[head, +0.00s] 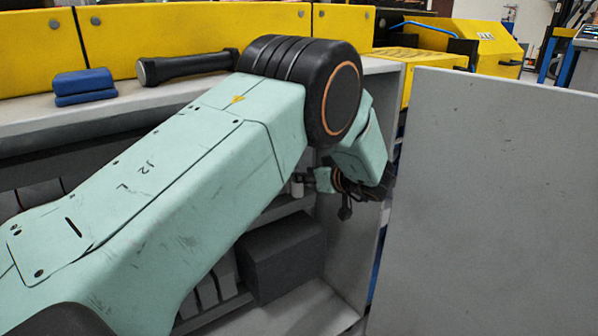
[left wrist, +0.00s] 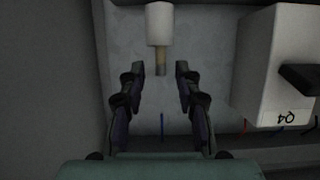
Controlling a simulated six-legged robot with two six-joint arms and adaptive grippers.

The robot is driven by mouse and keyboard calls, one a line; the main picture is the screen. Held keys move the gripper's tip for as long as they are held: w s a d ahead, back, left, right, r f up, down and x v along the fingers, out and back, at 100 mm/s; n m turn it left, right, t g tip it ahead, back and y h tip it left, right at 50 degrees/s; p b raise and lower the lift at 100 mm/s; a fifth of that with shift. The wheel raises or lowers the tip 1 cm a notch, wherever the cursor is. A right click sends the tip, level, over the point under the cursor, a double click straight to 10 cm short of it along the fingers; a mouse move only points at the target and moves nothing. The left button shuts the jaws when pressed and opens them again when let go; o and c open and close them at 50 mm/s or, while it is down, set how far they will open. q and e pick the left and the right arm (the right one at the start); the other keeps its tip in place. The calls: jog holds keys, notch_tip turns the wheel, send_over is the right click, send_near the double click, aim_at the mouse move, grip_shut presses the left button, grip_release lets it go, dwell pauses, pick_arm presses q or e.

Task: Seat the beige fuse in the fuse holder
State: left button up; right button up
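A pale beige cylinder with a brass-coloured end, which looks like the fuse (left wrist: 159,24), is at the top middle of the left wrist view. Its brass end points down toward the gap between my fingertips. My left gripper (left wrist: 160,70) is open, one finger on each side of that gap, with nothing clamped. In the head view my left gripper (head: 308,180) is small and partly hidden inside the cabinet, with a small pale piece beside it. I cannot make out the fuse holder for certain. My right gripper is not in view.
A white box (left wrist: 262,70) marked Q4 with a black lever (left wrist: 300,77) stands right of the fingers. Coloured wire ends show below. In the head view, a grey panel (head: 490,200) fills the right; a dark block (head: 283,258) sits low in the cabinet. Blue blocks (head: 84,86) lie on top.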

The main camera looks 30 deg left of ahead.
pick_arm(q)
jog(key=p+v, duration=0.2)
jog(key=v, duration=0.4)
jog(key=s+f+m+t+h, duration=0.1)
jog(key=s+f+m+h, duration=0.7)
jog(key=s+f, duration=1.2)
jog(key=s+d+f+m+g+h, duration=0.1)
jog(key=s+d+f+g, duration=0.1)
jog(key=s, duration=0.6)
jog(key=s+d+f+m+g+h, duration=0.2)
jog(key=s+d, duration=0.2)
jog(key=s, duration=0.4)
jog(key=s+d+f+m+g+h, duration=0.1)
jog(key=s+d+f+m+g, duration=0.1)
jog(key=s, duration=0.7)
jog(key=shift+d+f+h, duration=0.3)
jog(key=shift+d+f, duration=0.25)
jog(key=shift+d, duration=0.15)
jog(key=shift+s, duration=0.1)
notch_tip(320, 180, up, 4)
jog(key=p, duration=0.3)
jog(key=shift+f+p, duration=0.15)
jog(key=shift+p, duration=0.15)
